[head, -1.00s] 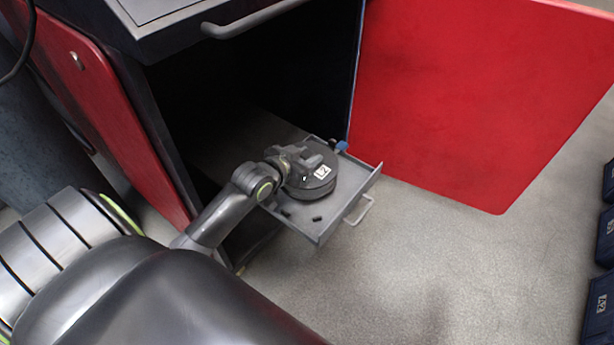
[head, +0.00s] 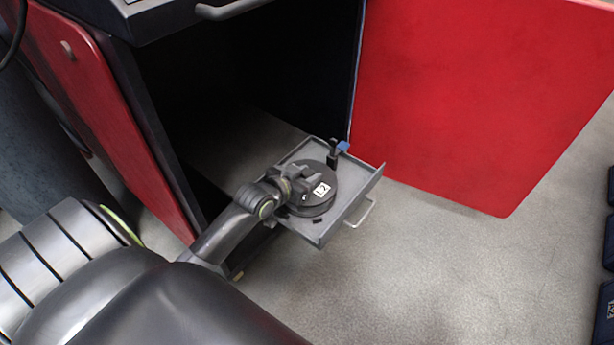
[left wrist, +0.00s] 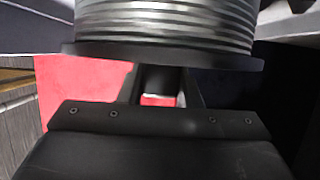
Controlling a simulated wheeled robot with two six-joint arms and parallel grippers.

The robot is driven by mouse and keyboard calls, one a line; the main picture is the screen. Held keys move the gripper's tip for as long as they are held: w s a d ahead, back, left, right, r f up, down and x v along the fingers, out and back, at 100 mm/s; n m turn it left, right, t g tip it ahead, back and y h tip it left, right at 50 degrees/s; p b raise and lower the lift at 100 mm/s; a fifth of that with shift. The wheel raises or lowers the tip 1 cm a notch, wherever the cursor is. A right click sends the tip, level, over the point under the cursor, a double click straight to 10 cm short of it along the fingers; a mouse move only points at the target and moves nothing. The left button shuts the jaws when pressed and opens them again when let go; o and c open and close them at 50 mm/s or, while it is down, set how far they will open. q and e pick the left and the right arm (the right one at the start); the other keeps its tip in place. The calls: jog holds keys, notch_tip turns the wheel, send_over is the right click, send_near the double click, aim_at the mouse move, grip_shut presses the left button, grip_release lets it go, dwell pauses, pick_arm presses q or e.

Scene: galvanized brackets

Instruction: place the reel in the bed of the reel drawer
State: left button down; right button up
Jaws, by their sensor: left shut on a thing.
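The reel (head: 318,195) is a dark flat disc with a white label, over the bed of the open grey reel drawer (head: 347,205) in the head view. My left gripper (head: 306,183) is shut on the reel from its upper left side. In the left wrist view the reel (left wrist: 165,25) shows ridged metallic windings and a dark flange. Whether the reel touches the drawer bed or hangs just above it, I cannot tell. A dark upright post with a blue tip (head: 338,149) stands at the drawer's far corner. My right gripper is not in view.
The drawer's wire handle (head: 362,213) faces right. A red door panel (head: 460,100) stands open behind it, and another red panel (head: 105,120) is at left. Dark blue bins (head: 607,300) line the right edge. The grey floor (head: 430,265) between is clear.

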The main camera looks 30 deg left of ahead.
pick_arm(q)
jog(key=shift+r, duration=0.15)
jog(key=c, duration=1)
grip_release()
jog(key=shift+f, duration=0.2)
jog(key=shift+c, duration=0.2)
jog(key=shift+r, duration=0.1)
